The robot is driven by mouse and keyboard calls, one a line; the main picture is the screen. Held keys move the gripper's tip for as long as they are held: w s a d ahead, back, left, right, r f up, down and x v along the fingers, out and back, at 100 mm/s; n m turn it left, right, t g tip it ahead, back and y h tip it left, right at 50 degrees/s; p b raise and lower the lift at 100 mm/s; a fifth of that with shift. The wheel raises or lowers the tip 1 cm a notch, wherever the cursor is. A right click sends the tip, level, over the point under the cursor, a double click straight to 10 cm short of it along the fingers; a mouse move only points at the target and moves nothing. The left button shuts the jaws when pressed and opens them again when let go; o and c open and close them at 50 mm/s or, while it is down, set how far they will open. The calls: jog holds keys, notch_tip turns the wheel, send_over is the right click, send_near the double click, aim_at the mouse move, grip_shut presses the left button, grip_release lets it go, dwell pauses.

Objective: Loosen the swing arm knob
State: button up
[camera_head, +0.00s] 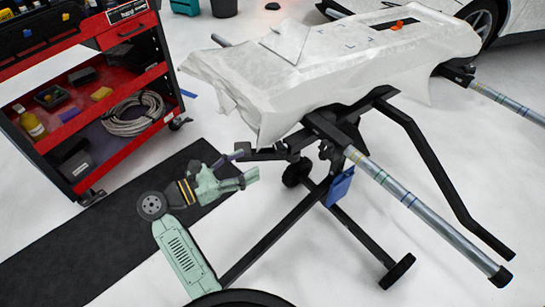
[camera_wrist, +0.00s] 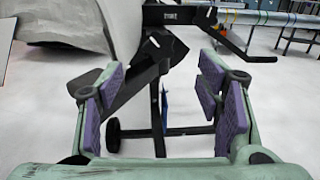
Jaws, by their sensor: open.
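My gripper (camera_head: 247,165) is open and empty, its purple-padded fingers spread on both sides of the wrist view (camera_wrist: 163,90). It is beside the near left end of the black wrapping stand (camera_head: 330,130). A small dark fitting (camera_head: 280,147) at that end lies just beyond the fingertips; it may be the swing arm knob, but its shape is too small to tell. In the wrist view, a black angular part (camera_wrist: 163,47) of the stand shows above and between the fingers, with no visible finger contact. I cannot clearly tell the knob from the arm there.
A draped grey-white panel (camera_head: 330,65) lies on the stand above my gripper. The stand's slanted legs and wheels (camera_head: 398,270) reach across the floor. A red tool cart (camera_head: 95,175) stands left, by a dark mat (camera_head: 70,245). Open white floor lies at the right.

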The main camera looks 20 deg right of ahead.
aim_at(277, 149)
jog(key=p+x, duration=0.2)
jog(key=x, duration=0.7)
jog(key=shift+d, duration=0.25)
jog(key=c, duration=1.2)
jog(key=shift+o, duration=0.2)
jog(key=shift+n, duration=0.8)
jog(key=o, duration=1.2)
jog(key=shift+c, duration=0.2)
notch_tip(277, 149, up, 10)
